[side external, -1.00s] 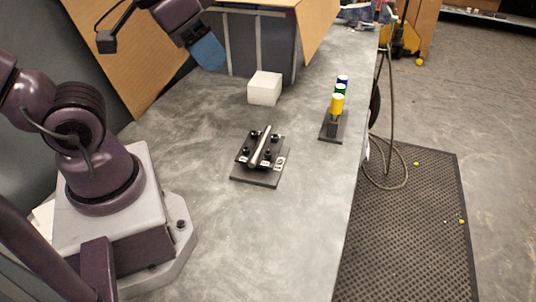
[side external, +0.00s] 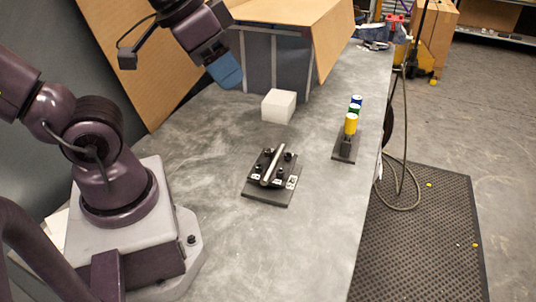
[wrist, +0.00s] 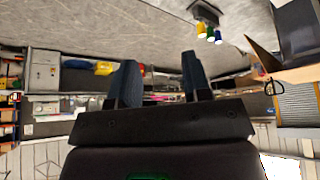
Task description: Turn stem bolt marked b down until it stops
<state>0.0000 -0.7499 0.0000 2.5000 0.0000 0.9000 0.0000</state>
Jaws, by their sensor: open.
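A dark fixture plate (side external: 270,196) lies on the grey bench in the middle of the side view. Several small black bolts (side external: 288,156) stand on it, on both sides of a pale metal bar (side external: 273,164) lying across it. Small white labels (side external: 291,183) sit along the near edge; their letters are too small to read, so I cannot tell which bolt is b. My gripper (side external: 226,72), with blue fingers, hangs up and left of the fixture, well clear of it. In the wrist view my gripper (wrist: 159,80) has its two fingers apart with nothing between them. The fixture is not visible there.
A white block (side external: 279,107) sits behind the fixture. A dark stand (side external: 345,150) with yellow, green and blue cylinders (side external: 351,124) is at the right, near the bench edge. A cardboard-and-grey booth (side external: 275,58) stands behind. The bench around the fixture is clear.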

